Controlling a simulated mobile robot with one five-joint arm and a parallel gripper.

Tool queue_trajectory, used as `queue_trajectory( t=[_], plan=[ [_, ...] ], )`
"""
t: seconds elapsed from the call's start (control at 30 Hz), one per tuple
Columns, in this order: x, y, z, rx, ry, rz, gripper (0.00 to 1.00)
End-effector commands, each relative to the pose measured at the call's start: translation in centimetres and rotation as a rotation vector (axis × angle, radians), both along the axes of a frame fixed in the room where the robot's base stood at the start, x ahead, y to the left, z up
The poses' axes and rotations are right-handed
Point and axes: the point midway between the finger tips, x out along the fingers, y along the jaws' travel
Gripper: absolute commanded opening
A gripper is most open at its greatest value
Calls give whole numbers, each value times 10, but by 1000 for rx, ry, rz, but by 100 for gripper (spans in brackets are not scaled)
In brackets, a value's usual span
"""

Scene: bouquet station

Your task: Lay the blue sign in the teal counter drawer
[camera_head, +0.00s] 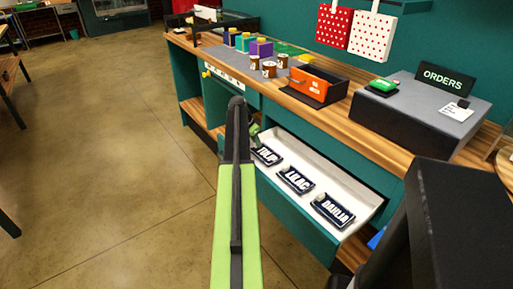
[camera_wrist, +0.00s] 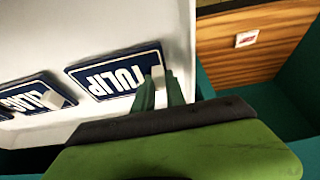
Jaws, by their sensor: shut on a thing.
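The teal counter drawer (camera_head: 330,178) is pulled open and has a white inside. Three dark blue signs with white letters lie in it in a row: TULIP (camera_head: 267,156), LILAC (camera_head: 296,181) and DAHLIA (camera_head: 333,211). My gripper (camera_head: 254,134) is at the far end of the drawer, at the TULIP sign. In the wrist view the gripper's fingers (camera_wrist: 159,84) are shut on a small pale tab at the edge of the TULIP sign (camera_wrist: 112,73). The sign looks flat on or very near the drawer floor; I cannot tell if it touches. The LILAC sign (camera_wrist: 35,98) lies beside it.
The wooden counter above holds an orange box (camera_head: 315,83), small tins (camera_head: 269,69), coloured blocks (camera_head: 261,47) and a grey stand (camera_head: 420,105) with an ORDERS sign (camera_head: 446,79). Dotted red and white bags (camera_head: 352,28) hang on the wall.

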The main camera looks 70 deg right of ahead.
Motion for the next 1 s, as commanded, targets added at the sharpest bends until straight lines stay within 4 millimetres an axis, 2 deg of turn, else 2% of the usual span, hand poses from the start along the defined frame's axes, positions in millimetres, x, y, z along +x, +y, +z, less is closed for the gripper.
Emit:
queue_trajectory(
  t=[0.33,0.37,0.5,0.83,1.0],
  plan=[
    [1,0,-5,0,0,1,0],
    [1,0,-4,0,0,1,18],
    [1,0,-4,0,0,1,37],
    [1,0,-2,0,0,1,38],
    [3,4,12,0,0,2,38]
  ],
)
